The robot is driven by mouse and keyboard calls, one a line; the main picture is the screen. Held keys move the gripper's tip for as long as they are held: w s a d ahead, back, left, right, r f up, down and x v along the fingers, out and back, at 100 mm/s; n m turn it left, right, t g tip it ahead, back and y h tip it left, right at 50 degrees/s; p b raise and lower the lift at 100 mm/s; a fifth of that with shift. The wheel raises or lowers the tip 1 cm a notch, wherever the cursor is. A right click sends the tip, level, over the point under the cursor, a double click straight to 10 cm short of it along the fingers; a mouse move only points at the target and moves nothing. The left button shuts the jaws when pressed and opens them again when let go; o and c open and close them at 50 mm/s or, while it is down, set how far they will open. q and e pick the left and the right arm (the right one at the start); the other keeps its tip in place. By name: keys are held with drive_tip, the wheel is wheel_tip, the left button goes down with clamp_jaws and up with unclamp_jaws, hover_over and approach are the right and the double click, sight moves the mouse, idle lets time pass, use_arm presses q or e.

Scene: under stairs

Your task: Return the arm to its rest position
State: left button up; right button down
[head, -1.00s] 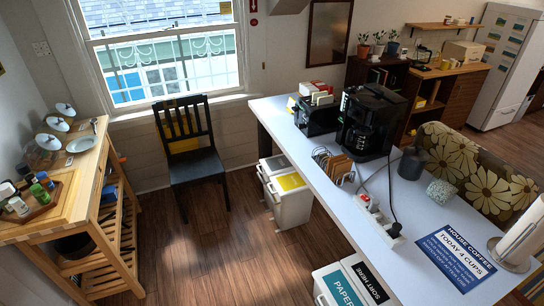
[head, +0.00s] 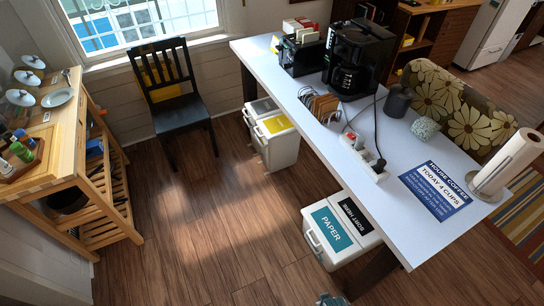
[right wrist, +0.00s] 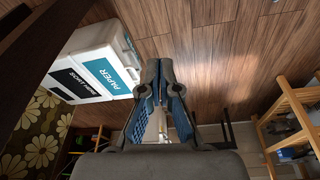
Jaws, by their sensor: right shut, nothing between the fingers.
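My right gripper (right wrist: 158,72) fills the middle of the right wrist view. Its grey fingers with blue pads are shut, with nothing between them. It hangs over bare wood floor, apart from the white bin labelled PAPER (right wrist: 125,55). In the head view a small grey-blue piece, probably the tip of this gripper (head: 331,299), shows at the bottom edge, below the PAPER bin. The rest of my right arm is out of the head view. My left gripper and arm are not in view.
A white table (head: 370,200) with a coffee machine (head: 357,60) and paper towel roll (head: 505,160) stands on the right. White bins (head: 325,262) stand under it. A wooden cart (head: 100,150) and black chair (head: 180,100) are on the left. Floor (head: 220,220) between is clear.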

drive_tip(key=s+d+f+g, duration=0.1)
drive_tip(key=s+f, duration=0.3)
drive_tip(key=f, duration=0.4)
drive_tip(key=s+f, duration=0.4)
drive_tip(key=f, duration=0.3)
drive_tip(key=s+d+f, duration=0.2)
drive_tip(key=s+f, duration=0.6)
drive_tip(key=s, duration=0.4)
drive_tip(key=shift+s+d+f+g, duration=0.15)
drive_tip(key=shift+d+f+g, duration=0.1)
drive_tip(key=shift+d+g, duration=0.05)
drive_tip(key=shift+d, duration=0.1)
